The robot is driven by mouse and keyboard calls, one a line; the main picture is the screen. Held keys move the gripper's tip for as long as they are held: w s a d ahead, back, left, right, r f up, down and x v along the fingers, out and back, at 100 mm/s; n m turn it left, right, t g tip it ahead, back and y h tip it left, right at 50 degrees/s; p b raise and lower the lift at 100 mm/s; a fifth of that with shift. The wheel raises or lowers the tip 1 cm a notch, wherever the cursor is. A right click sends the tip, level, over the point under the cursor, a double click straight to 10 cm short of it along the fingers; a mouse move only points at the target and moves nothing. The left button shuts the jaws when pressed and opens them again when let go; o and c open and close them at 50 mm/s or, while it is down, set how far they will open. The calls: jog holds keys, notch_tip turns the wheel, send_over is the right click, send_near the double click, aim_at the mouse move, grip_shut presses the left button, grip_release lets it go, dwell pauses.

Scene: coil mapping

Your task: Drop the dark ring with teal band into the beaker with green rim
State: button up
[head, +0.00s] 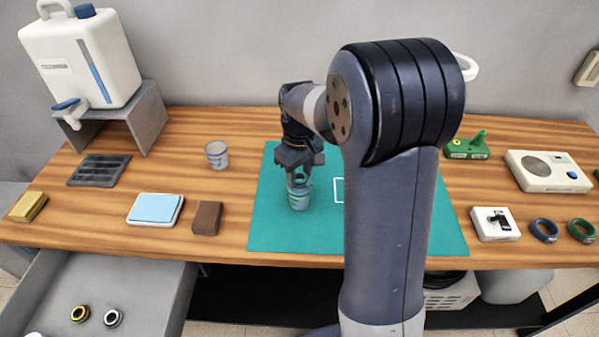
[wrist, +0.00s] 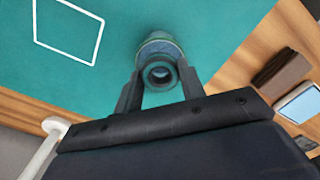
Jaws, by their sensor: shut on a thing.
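My gripper (wrist: 160,78) is shut on the dark ring with teal band (wrist: 159,73), which sits between its two fingertips. The beaker with green rim (head: 300,198) stands upright on the teal mat. In the head view my gripper (head: 300,174) is just above this beaker, with the ring at or close over its mouth. In the wrist view the beaker (wrist: 158,42) shows behind the ring, partly hidden by it. I cannot tell whether the ring touches the rim.
A second beaker (head: 217,155) stands left of the mat (head: 270,232). A brown block (head: 207,218) and a blue-topped pad (head: 156,209) lie nearby. Blue (head: 544,230) and green (head: 581,230) rings lie at the right. An open drawer (head: 135,280) holds two small rings.

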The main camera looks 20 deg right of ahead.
jog(key=o, duration=1.1)
jog(key=shift+c, duration=0.2)
notch_tip(320, 180, up, 11)
jog(key=shift+f, duration=0.15)
notch_tip(320, 180, down, 11)
jog(key=shift+r, duration=0.1)
dwell(0.4)
jog(key=shift+r, duration=0.25)
